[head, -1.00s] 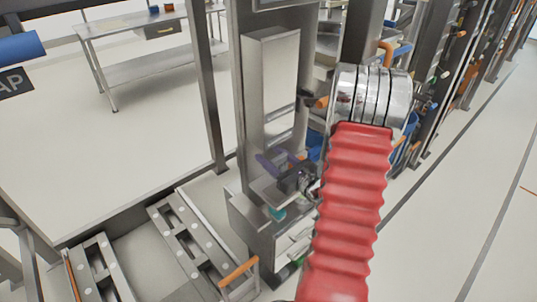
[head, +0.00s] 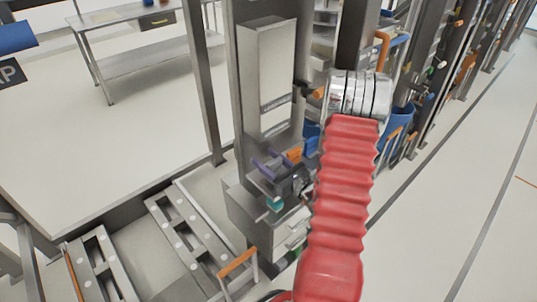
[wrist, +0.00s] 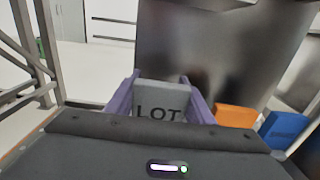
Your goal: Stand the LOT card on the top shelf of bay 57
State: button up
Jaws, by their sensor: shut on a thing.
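The LOT card (wrist: 162,101) is a grey block with dark "LOT" lettering, upright in the middle of the wrist view. My gripper (wrist: 160,88) has purple fingers on both sides of the card and is shut on it. In the head view my gripper (head: 272,165) shows as small purple fingers left of my red arm sleeve, in front of the grey metal cabinet. The card is too small to make out there. No label for bay 57 can be read in either view, so I cannot tell which shelf is its top shelf.
An orange block (wrist: 236,116) and a blue block (wrist: 284,128) are right of the card in the wrist view. A tall grey cabinet (head: 266,80) and posts stand close by. A metal bench (head: 150,40) is at the back left. Open floor lies right.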

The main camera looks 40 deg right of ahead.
jog(key=shift+f, duration=0.5)
jog(key=shift+f, duration=0.55)
dwell(0.4)
jog(key=o, duration=1.3)
jog(key=shift+c, duration=0.2)
jog(key=shift+s, duration=0.1)
jog(key=s, duration=1.3)
jog(key=shift+s+d, duration=0.15)
jog(key=shift+s, duration=0.15)
